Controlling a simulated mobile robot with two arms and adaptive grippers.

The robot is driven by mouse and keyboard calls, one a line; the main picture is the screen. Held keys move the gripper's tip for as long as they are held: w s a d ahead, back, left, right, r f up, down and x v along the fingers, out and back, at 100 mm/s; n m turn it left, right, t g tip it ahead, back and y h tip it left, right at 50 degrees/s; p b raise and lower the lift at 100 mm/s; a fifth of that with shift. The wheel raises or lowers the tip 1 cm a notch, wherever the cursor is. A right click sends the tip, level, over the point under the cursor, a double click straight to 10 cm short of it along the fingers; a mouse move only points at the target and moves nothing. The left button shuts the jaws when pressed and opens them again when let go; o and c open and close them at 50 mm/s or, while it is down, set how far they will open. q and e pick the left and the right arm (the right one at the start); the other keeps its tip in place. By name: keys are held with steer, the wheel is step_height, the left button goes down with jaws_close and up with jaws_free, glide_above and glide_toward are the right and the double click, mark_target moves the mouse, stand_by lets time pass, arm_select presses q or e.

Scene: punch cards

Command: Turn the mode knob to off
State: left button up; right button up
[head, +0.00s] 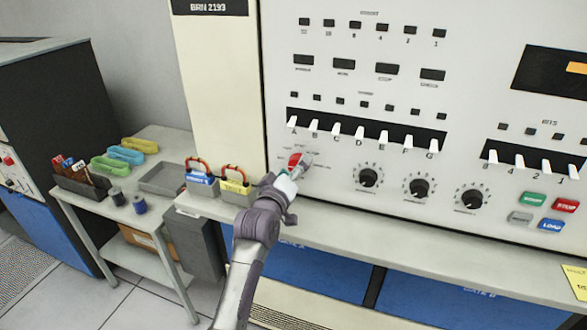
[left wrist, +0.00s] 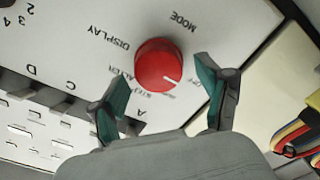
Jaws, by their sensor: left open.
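The mode knob is a round red knob (head: 294,159) with a white pointer line, on the cream panel below the lettered switches. In the left wrist view the red knob (left wrist: 158,65) sits just beyond my fingertips, between them, with the words MODE, DISPLAY and ALTER around it. In the head view the gripper partly covers the knob.
Three black dials (head: 369,177) sit right of the knob. White lettered switches (head: 361,132) run above it. Coloured buttons (head: 550,225) are at the far right. Blue and yellow padlock-like boxes (head: 236,187) stand on the ledge at left. A side table (head: 160,205) holds cards and spools.

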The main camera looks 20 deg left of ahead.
arm_select(q)
steer(key=s, duration=1.2)
steer(key=shift+a, duration=0.2)
